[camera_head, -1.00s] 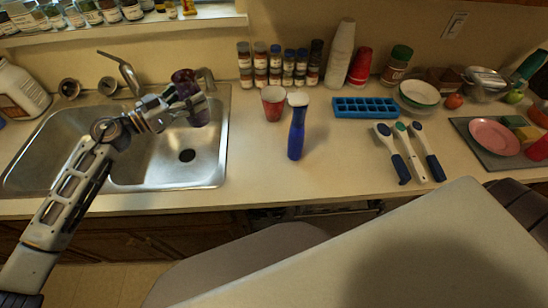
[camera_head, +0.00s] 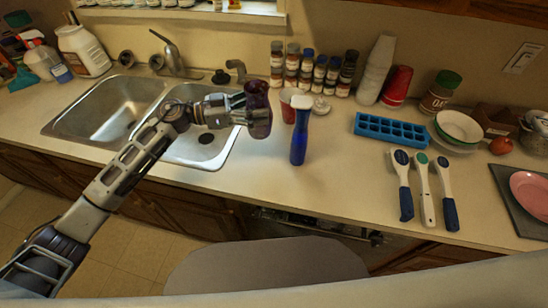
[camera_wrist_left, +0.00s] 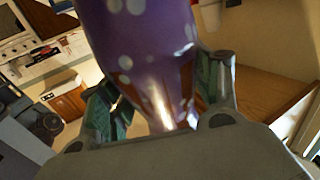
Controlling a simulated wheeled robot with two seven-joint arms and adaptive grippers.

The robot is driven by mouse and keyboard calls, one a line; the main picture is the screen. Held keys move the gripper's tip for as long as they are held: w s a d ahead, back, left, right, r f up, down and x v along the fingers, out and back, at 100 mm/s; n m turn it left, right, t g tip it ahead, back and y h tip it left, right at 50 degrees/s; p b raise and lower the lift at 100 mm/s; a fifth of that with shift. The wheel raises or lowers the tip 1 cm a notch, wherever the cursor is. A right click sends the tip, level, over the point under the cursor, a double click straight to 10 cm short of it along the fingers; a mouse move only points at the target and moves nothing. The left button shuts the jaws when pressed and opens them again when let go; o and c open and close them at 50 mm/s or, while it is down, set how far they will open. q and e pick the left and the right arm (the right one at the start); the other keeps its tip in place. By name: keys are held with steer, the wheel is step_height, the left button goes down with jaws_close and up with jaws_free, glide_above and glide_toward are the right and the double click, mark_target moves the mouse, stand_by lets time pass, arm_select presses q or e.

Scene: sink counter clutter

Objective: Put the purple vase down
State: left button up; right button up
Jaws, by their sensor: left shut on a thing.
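The purple vase (camera_head: 259,108) is held in my left gripper (camera_head: 246,110) near the right rim of the sink, in the head view. It looks roughly upright there, and I cannot tell its height above the counter. In the left wrist view the vase (camera_wrist_left: 150,50), purple with pale dots, sits between the two fingers of the left gripper (camera_wrist_left: 160,105), which are shut on it. The counter (camera_head: 330,185) lies in front and to the right. My right gripper is in no view.
The sink (camera_head: 110,108) is to the left. A blue ice tray (camera_head: 390,130) and several brushes (camera_head: 425,190) lie right. The front counter before the bottle is clear.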

arm_select(q)
steer(key=shift+s+d, duration=0.3)
steer(key=shift+s, duration=0.05)
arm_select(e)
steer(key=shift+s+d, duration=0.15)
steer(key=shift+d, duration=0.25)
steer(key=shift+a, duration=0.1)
arm_select(q)
steer(key=shift+a, duration=0.1)
steer(key=shift+f, duration=0.35)
step_height(320, 180, down, 5)
steer(key=shift+r, duration=0.1)
steer(key=shift+f, duration=0.45)
